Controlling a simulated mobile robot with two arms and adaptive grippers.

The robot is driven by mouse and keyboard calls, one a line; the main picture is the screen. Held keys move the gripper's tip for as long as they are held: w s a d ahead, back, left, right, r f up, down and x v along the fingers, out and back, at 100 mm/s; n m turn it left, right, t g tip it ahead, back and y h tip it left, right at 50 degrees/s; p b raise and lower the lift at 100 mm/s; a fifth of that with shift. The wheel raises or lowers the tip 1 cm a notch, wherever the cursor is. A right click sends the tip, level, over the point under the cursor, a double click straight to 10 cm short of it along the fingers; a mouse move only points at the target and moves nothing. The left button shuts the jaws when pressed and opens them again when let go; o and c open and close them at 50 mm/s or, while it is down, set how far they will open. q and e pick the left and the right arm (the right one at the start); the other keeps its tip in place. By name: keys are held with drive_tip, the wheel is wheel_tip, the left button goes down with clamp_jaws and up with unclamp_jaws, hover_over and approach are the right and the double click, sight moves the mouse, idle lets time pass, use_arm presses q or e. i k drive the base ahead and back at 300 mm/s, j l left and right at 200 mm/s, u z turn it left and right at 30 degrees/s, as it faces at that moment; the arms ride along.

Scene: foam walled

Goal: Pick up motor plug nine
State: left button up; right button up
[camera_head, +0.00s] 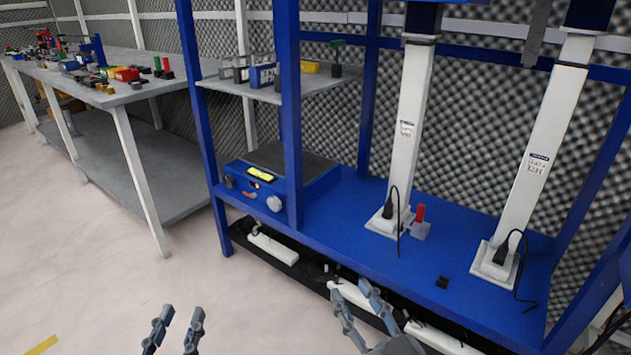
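I cannot tell which item is motor plug nine, as no number on a plug is readable. Another black plug with a cable (502,254) is at the foot of the right white column. My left gripper (181,318) is open and empty over the floor at the bottom. My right gripper (350,292) is open and empty by the bench's front edge, left of the small block.
The blue bench (340,215) has upright posts, a blue box with a yellow display (262,174) and a red-topped piece (420,213). White parts lie on a low black shelf (262,262). A grey table (150,90) with many parts stands left. The floor (100,270) is clear.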

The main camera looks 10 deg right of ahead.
sight(388, 207)
drive_tip(key=i+j+u, duration=0.25)
drive_tip(key=i, duration=0.9)
drive_tip(key=l, duration=0.1)
